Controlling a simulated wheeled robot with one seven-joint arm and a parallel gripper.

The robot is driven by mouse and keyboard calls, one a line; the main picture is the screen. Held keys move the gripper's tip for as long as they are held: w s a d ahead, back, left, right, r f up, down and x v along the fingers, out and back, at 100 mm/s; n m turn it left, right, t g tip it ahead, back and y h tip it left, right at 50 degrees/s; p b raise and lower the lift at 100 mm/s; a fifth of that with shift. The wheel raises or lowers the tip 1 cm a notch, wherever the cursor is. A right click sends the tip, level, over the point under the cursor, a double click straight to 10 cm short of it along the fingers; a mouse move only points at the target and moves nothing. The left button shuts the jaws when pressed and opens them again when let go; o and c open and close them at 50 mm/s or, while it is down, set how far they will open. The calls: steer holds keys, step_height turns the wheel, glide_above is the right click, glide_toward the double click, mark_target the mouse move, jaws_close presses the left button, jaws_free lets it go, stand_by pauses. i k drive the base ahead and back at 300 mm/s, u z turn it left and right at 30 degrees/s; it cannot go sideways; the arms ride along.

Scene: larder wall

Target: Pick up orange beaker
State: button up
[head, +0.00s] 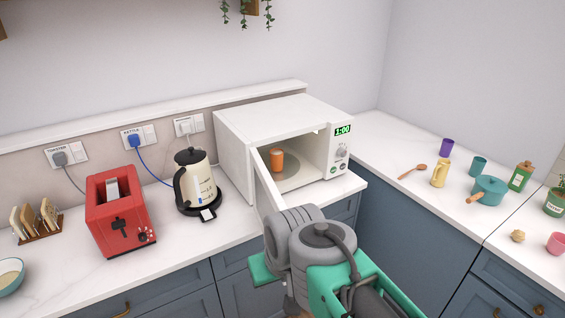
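The orange beaker (277,160) stands upright inside the open white microwave (237,169), on or at the edge of its round turntable (296,181). The microwave door (267,187) is swung open towards me, and its upper edge passes just left of the beaker. The beaker's lower part shows clearly enough to see that nothing holds it. My arm, grey and green, rises at the bottom centre, in front of the microwave. I cannot make out my gripper's fingers in the head view.
Left of the microwave are a cream kettle (198,180), red toaster (118,213) and toast rack (37,221). On the right counter are a wooden spoon (412,170), yellow jug (440,174), purple cup (447,147), teal cup (478,166) and teal pot (488,191). Counter beside the microwave's right is bare.

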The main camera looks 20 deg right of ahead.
mark_target(277, 160)
steer(key=z, duration=0.85)
steer(key=i, duration=0.2)
steer(key=u, duration=1.35)
steer(key=i, duration=1)
